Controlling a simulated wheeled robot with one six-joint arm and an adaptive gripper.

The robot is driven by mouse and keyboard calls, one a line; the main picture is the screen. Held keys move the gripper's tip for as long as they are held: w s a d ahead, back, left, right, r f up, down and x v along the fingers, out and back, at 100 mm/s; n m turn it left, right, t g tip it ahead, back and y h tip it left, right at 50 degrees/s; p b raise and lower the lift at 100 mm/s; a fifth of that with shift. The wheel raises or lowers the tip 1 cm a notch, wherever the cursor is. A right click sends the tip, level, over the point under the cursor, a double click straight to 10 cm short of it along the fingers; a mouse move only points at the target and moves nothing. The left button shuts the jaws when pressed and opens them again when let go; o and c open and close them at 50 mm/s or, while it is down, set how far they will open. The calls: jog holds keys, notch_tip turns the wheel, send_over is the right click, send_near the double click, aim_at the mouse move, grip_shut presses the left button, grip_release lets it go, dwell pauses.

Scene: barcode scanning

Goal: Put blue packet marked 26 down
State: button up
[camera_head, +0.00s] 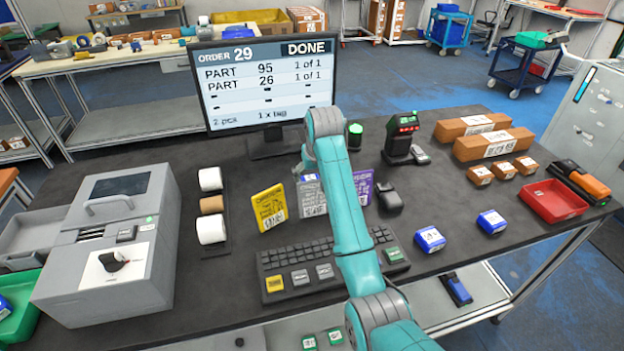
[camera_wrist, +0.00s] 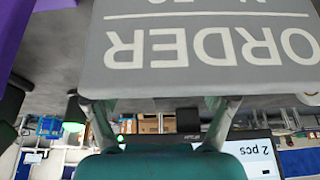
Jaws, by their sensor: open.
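Two small blue packets lie on the dark bench right of my arm in the head view, one nearer (camera_head: 430,239) and one farther right (camera_head: 491,222). Their marks are too small to read, so I cannot tell which is 26. My gripper (camera_wrist: 160,115) shows in the wrist view with its two fingers apart. A grey board (camera_wrist: 200,45) with upside-down "ORDER" lettering fills the view beyond the fingers; I cannot tell whether they touch it. In the head view my arm hides the gripper. The monitor (camera_head: 266,85) shows order 29, parts 95 and 26 each "1 of 1", and "DONE".
A yellow card (camera_head: 269,207) and a purple card (camera_head: 364,188) stand behind the keyboard (camera_head: 325,262). A red tray (camera_head: 553,201), brown boxes (camera_head: 497,144) and a scanner (camera_head: 403,138) occupy the right side. A grey machine (camera_head: 110,240) stands left. Bare bench surrounds the blue packets.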

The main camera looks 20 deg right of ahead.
jog(key=v, duration=0.7)
jog(key=shift+r, duration=0.15)
jog(key=shift+o, duration=0.4)
jog(key=shift+s+r, duration=0.15)
jog(key=shift+r, duration=0.15)
send_over(312, 178)
jog(key=s, duration=0.3)
notch_tip(312, 178, down, 6)
jog(key=shift+r, duration=0.2)
jog(key=shift+a+x, duration=0.2)
jog(key=shift+x, duration=2.45)
jog(key=shift+s, duration=0.1)
jog(key=c, duration=1.5)
